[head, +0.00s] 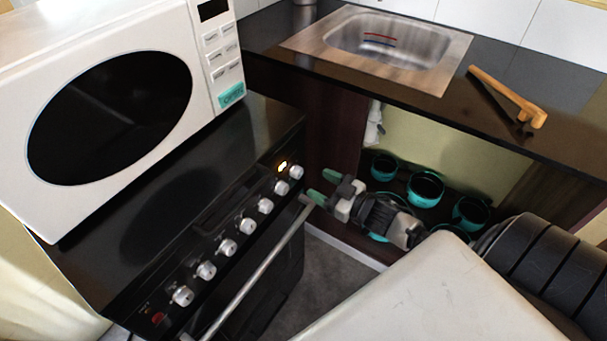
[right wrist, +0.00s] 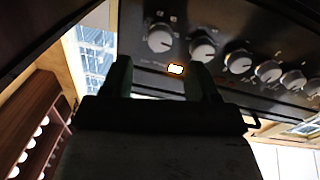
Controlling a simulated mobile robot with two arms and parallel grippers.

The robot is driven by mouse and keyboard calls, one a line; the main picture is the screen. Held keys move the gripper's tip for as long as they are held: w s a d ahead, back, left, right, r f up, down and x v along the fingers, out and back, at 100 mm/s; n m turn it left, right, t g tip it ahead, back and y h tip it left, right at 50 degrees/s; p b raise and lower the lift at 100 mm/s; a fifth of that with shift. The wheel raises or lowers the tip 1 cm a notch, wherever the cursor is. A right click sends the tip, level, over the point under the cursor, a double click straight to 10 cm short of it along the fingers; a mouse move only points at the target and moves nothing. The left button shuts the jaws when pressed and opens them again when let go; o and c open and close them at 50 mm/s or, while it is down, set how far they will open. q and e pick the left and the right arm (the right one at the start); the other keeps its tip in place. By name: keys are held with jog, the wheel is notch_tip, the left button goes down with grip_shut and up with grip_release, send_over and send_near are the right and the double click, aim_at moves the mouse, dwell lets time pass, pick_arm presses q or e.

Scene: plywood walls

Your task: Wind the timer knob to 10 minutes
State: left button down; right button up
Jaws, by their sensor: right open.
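The black oven's front panel carries a row of silver-white knobs. My right gripper (head: 323,186), with green fingertips, is open and empty just right of this knob, in front of the panel. My left gripper is out of view.
A white microwave (head: 120,90) stands on the stove top. The oven's handle bar (head: 258,270) runs below the knobs. A sink (head: 385,42) and a wooden-handled object (head: 505,95) are on the dark counter. Teal-rimmed pots (head: 425,188) sit on a shelf below, behind my right gripper.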

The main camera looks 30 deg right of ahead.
aim_at(300, 174)
jog(key=x, duration=0.6)
jog(key=c, duration=0.9)
